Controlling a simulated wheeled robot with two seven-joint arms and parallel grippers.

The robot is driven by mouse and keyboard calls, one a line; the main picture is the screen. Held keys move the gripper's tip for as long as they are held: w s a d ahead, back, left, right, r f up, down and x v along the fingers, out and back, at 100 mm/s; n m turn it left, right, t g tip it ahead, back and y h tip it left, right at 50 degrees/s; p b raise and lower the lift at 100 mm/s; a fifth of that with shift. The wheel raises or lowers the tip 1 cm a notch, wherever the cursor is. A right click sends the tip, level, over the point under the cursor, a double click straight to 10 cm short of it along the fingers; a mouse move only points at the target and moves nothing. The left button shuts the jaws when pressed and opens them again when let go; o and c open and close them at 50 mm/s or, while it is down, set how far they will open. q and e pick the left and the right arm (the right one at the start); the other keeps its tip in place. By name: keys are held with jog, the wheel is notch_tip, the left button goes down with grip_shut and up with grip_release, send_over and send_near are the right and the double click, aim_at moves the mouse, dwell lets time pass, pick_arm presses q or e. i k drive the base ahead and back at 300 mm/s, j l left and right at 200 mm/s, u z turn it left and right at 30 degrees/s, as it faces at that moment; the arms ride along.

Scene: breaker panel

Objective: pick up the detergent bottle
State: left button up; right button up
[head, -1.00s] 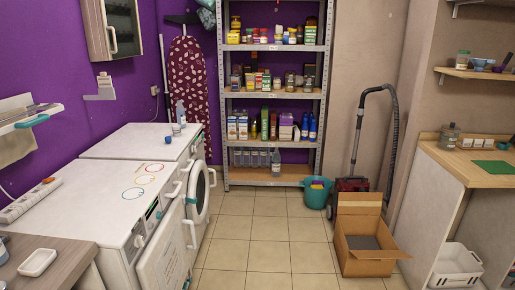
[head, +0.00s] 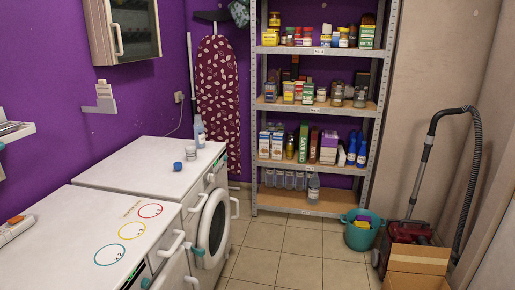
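A pale, light-blue bottle (head: 199,132) stands upright at the far end of the white machine top, near the purple wall. A similar pale bottle (head: 313,187) stands on the lowest shelf of the metal rack. I cannot read either label, so I cannot tell which is the detergent bottle. Two dark blue bottles (head: 356,149) stand on the shelf above. Neither of my grippers is in view.
A small blue cap (head: 178,166) and a white jar (head: 191,153) sit on the far white machine (head: 125,165). A teal bucket (head: 357,236), red vacuum (head: 405,240) and cardboard box (head: 418,262) stand at right.

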aim_at(198, 126)
jog(key=i+l+u, duration=0.2)
jog(key=i+u, duration=0.2)
jog(key=i+l+u, duration=0.35)
jog(key=i, duration=0.2)
